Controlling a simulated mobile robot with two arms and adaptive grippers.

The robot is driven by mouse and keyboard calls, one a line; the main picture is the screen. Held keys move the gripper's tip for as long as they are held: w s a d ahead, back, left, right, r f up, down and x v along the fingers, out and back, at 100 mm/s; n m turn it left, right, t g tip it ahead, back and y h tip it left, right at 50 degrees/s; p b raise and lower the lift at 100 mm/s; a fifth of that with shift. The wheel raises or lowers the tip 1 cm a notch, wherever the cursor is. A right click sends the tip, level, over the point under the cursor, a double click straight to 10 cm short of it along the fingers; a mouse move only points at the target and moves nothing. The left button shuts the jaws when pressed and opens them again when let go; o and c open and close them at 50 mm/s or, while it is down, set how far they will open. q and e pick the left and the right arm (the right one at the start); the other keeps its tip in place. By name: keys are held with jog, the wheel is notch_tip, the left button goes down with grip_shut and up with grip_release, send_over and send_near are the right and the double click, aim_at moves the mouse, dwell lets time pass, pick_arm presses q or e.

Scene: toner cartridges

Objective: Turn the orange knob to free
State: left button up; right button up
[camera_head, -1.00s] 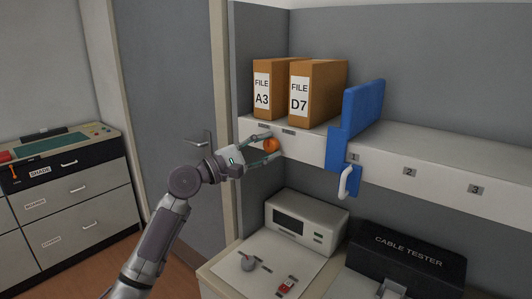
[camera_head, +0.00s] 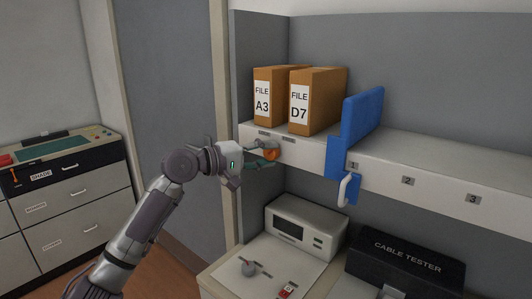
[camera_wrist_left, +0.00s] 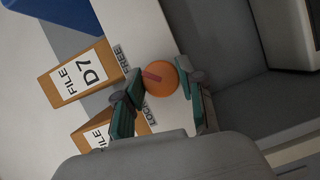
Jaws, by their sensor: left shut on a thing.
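The orange knob (camera_head: 271,153) sits on the white front edge of the shelf, below the files. In the left wrist view the knob (camera_wrist_left: 163,88) is round with a red pointer mark. The pointer aims roughly between the FREE label (camera_wrist_left: 121,56) and the LOCK label (camera_wrist_left: 150,110). My left gripper (camera_head: 268,153) is at the knob, shut on it; in the left wrist view the fingers (camera_wrist_left: 165,88) lie on its two sides. My right gripper is in neither view.
Two brown files, A3 (camera_head: 263,103) and D7 (camera_head: 300,106), stand above the knob. A blue bracket (camera_head: 357,125) with a white handle (camera_head: 344,189) is to the right. A white device (camera_head: 305,228) and a black cable tester (camera_head: 420,262) stand below.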

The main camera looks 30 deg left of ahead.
pick_arm(q)
jog(key=shift+f, duration=0.15)
dwell(0.3)
jog(key=o, duration=1.1)
jog(key=shift+o, duration=0.2)
jog(key=v, duration=1.2)
jog(key=shift+d, duration=0.1)
